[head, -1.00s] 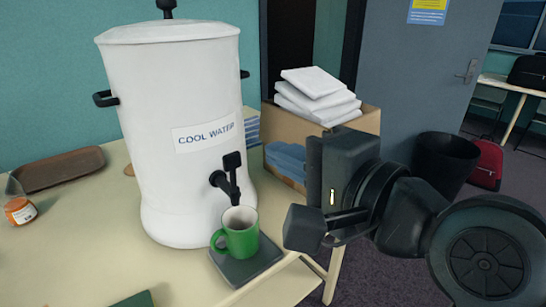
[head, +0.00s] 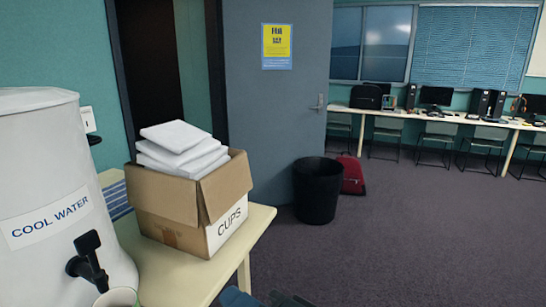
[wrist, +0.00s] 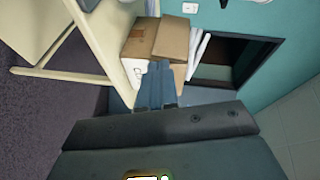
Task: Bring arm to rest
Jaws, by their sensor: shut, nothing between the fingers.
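My gripper (wrist: 160,68) shows in the wrist view with its blue-grey fingers together and nothing between them. In the head view only the tops of the blue fingers and a dark part of my gripper (head: 236,298) show at the bottom edge, low and in front of the table's right side. The rest of my arm is out of the frame. My gripper looks apart from the table and from the cups box.
The white water dispenser (head: 40,170) stands left on the cream table (head: 195,283), a mug's rim (head: 117,297) under its tap. A cardboard box (head: 165,202) marked CUPS holds white packs (head: 182,140). A black bin (head: 318,190) and red bag (head: 352,176) stand by the door. Open carpet lies right.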

